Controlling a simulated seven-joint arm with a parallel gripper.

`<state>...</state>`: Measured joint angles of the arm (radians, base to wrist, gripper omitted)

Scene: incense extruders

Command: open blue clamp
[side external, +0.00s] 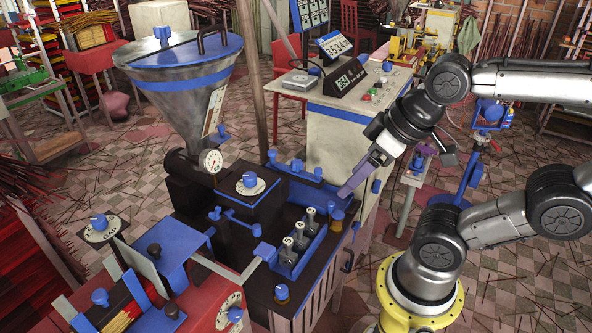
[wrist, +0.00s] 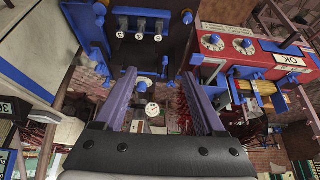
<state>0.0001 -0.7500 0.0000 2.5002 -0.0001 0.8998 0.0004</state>
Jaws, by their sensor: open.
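My gripper (side external: 343,194) comes in from the right, above the right edge of the dark extruder machine (side external: 190,198). In the wrist view its two purple-grey fingers (wrist: 158,75) are spread wide with nothing between them. Several blue fittings could be the blue clamp, and I cannot tell which it is. One is a blue bar handle (side external: 243,222) on the machine's front. Another is a blue block (side external: 265,252) by the row of three small cylinders (side external: 298,237). My gripper appears apart from both.
A steel hopper with a blue lid (side external: 182,50) stands at the back left of the machine. A red unit with dials (side external: 190,255) joins its front left. A pale control cabinet (side external: 345,120) stands behind. Loose incense sticks litter the tiled floor (side external: 130,160).

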